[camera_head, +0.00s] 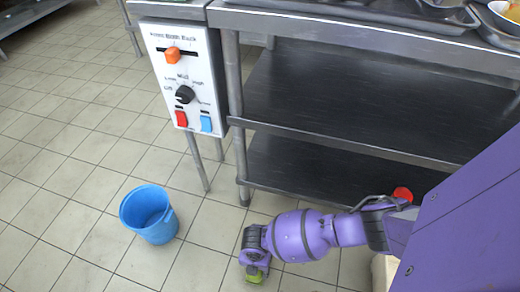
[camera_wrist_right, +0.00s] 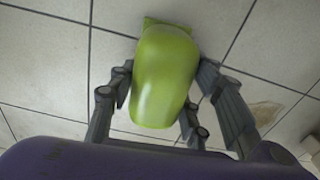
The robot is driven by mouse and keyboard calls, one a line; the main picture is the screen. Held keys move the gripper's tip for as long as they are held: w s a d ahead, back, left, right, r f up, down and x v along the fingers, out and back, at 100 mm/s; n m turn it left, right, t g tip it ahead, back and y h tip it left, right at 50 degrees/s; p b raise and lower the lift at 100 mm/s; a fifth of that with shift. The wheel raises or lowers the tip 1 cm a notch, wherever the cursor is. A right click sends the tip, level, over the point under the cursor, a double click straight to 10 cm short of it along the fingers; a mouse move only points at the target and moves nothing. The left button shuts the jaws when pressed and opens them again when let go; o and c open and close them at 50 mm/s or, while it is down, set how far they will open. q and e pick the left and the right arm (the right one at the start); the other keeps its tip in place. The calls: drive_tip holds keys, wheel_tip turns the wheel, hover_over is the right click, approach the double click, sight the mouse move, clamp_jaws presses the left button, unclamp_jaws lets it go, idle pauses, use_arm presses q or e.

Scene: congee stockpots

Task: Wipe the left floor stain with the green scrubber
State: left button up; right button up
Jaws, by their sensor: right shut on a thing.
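The green scrubber (camera_wrist_right: 163,75) is held between the fingers of my right gripper (camera_wrist_right: 165,88) in the right wrist view, close to the tiled floor. Whether it touches the floor I cannot tell. In the head view my right gripper (camera_head: 254,258) is low at the bottom centre, with the green scrubber (camera_head: 255,274) under it. A faint tan patch (camera_wrist_right: 265,112) lies on the floor right of the gripper in the wrist view, partly hidden by a finger; it looks like a stain, but which one I cannot tell. My left gripper is not in view.
A blue bucket (camera_head: 150,214) stands on the floor left of my right gripper. A steel shelf table (camera_head: 340,145) stands behind my arm, its legs near the gripper. A control panel (camera_head: 184,78) with knob, slider and switches is on its left. Open floor lies left.

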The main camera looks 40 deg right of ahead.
drive_tip(key=shift+w+a+b, duration=0.45)
drive_tip(key=shift+w+a, duration=0.7)
drive_tip(key=shift+w, duration=0.3)
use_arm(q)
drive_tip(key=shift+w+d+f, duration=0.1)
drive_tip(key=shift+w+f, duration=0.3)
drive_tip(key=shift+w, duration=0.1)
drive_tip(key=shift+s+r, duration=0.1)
use_arm(e)
drive_tip(key=shift+s+d, duration=0.1)
drive_tip(key=shift+d, duration=0.05)
drive_tip(key=shift+s+d+f+p, duration=0.1)
drive_tip(key=shift+s+d+p, duration=0.2)
drive_tip(key=shift+s+d, duration=0.25)
drive_tip(key=shift+s+d+f+p, duration=0.1)
drive_tip(key=shift+s+d+p, duration=0.25)
drive_tip(key=shift+s, duration=0.3)
drive_tip(key=shift+s+d+f, duration=0.1)
drive_tip(key=shift+s+d, duration=0.5)
drive_tip(key=shift+s, duration=0.15)
drive_tip(key=shift+c, duration=0.9)
drive_tip(key=shift+s+d+p, duration=0.85)
drive_tip(key=shift+s+d, duration=0.2)
drive_tip(key=shift+s, duration=0.3)
drive_tip(key=shift+c, duration=0.2)
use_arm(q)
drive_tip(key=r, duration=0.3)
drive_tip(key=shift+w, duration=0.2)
use_arm(e)
drive_tip(key=shift+r, duration=0.25)
